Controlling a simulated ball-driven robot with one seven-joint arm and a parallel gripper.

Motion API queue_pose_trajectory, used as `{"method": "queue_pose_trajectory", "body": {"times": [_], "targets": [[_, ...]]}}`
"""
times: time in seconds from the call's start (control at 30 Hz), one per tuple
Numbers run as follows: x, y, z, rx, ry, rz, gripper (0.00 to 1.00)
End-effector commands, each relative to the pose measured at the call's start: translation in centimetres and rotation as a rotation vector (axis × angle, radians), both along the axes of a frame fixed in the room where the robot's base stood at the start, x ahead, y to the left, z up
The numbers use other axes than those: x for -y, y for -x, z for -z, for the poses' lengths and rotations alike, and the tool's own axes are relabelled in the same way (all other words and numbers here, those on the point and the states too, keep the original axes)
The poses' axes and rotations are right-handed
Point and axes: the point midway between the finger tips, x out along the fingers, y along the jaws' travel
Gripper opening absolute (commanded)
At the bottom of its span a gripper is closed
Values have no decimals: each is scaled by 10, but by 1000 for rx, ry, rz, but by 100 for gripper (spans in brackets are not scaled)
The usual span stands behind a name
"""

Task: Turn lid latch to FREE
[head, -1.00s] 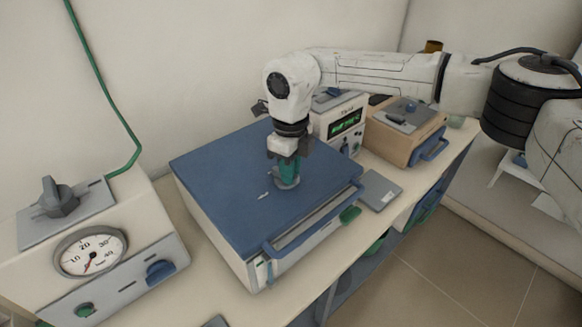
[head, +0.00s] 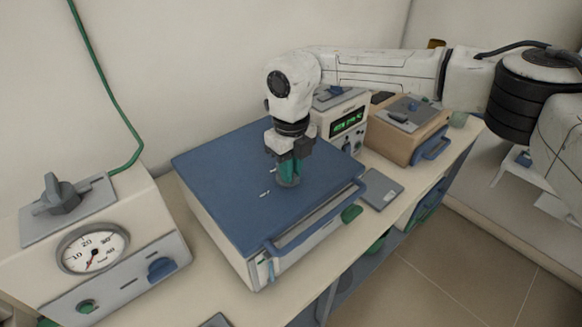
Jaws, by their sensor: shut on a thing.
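A blue lid (head: 230,200) tops the pale furnace box in the middle of the bench. A round latch (head: 288,182) sits on the lid, mostly hidden under my gripper. Small pale marks (head: 266,193) show on the lid to the latch's left, too small to read. My gripper (head: 289,170) points straight down from above, with its green fingers shut on the latch. The latch's exact pointing direction is hidden by the fingers.
A gauge unit (head: 92,249) with a grey knob stands at the left. A unit with a green display (head: 347,123) and a tan box (head: 402,135) stand behind to the right. A grey plate (head: 381,189) lies right of the furnace.

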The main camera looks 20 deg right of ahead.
Motion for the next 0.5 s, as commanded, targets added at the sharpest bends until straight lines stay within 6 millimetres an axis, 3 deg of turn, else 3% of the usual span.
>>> {"method": "queue_pose_trajectory", "body": {"times": [0.1,0.13,0.37,0.5], "targets": [[0,-1,-1,2,-1,4,0],[0,-1,-1,2,-1,4,18],[0,-1,-1,1,0,2,40],[0,0,0,1,0,1,42]]}}
